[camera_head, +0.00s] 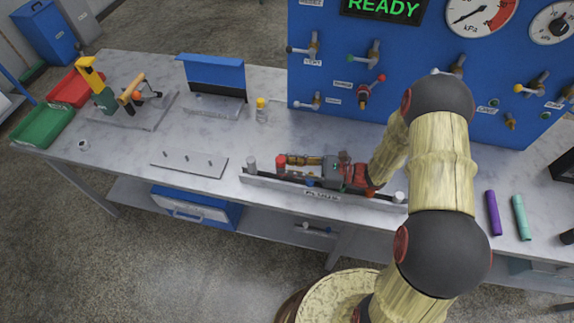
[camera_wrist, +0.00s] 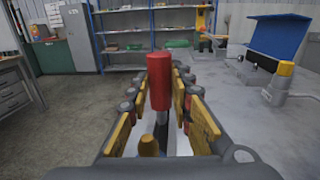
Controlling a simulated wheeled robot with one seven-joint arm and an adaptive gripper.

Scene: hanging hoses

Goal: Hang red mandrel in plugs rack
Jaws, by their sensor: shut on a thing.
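The plugs rack (camera_head: 270,186) is a long, low grey rail labelled "PLUGS" near the bench's front edge. The red mandrel (camera_head: 281,162) is a short red cylinder, upright over the rack's left part. My gripper (camera_head: 288,160) reaches it from the right, with its fingers about level and shut on it. In the wrist view, the red mandrel (camera_wrist: 160,82) stands upright between the tips of the yellow-padded fingers. A thin metal shank shows below its red body. Its lower end is hidden by the fingers, so I cannot tell whether it sits in the rack.
A grey plug (camera_head: 252,164) stands at the rack's left end and a pale one (camera_head: 398,198) near its right end. A flat plate with pegs (camera_head: 190,162) lies to the left. Purple (camera_head: 493,213) and teal (camera_head: 521,217) cylinders lie at right. The blue panel (camera_head: 330,75) rises behind.

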